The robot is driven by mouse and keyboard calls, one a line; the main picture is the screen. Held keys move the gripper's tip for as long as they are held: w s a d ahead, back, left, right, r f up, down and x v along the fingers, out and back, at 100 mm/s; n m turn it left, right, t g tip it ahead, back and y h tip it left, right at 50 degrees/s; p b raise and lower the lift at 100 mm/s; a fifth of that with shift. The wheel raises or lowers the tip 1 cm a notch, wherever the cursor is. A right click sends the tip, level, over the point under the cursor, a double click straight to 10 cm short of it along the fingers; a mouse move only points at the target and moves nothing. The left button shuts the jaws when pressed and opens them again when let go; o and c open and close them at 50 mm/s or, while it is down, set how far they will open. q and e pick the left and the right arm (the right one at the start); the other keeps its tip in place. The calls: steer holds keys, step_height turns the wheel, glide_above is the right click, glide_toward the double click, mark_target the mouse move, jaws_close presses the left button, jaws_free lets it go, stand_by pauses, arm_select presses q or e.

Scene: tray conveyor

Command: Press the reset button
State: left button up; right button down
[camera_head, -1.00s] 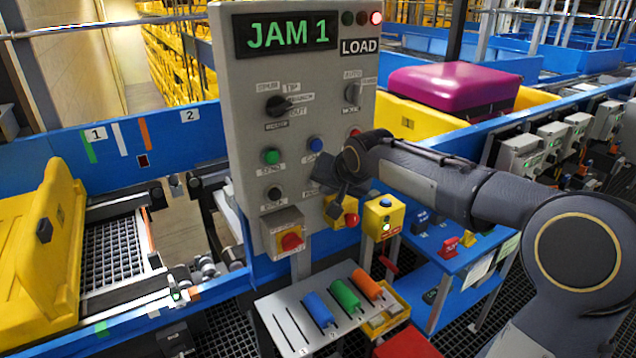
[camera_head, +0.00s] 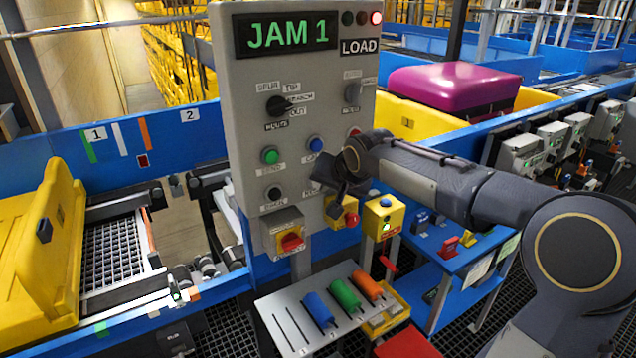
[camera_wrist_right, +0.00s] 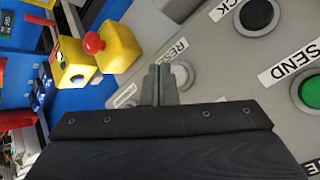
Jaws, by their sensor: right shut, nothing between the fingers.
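The grey control panel (camera_head: 240,130) stands in the middle of the head view, its display reading JAM 1. My right gripper (camera_head: 340,189) is at the panel's lower right and hides the button there. In the wrist view the shut, empty fingers (camera_wrist_right: 160,72) are right beside a pale round button (camera_wrist_right: 181,76). A partly covered label starting RES (camera_wrist_right: 176,51) is next to that button. The fingers cover part of the button's edge; I cannot tell whether they touch it. My left gripper is not in view.
Green (camera_head: 270,156), blue (camera_head: 316,145) and black (camera_head: 274,194) buttons are nearby on the panel. A red rotary switch (camera_head: 291,241) and a yellow box with a red mushroom button (camera_head: 351,219) sit below. A yellow button box (camera_head: 384,217) stands to the right.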

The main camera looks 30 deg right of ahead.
steer(key=shift+w, duration=0.1)
steer(key=shift+w, duration=0.35)
steer(key=shift+w, duration=0.5)
stand_by(0.7)
steer(key=shift+s, duration=0.1)
steer(key=shift+s+b, duration=0.3)
steer(key=shift+s, duration=0.5)
steer(key=s+b, duration=0.2)
steer(key=s, duration=0.3)
steer(key=shift+d, duration=0.2)
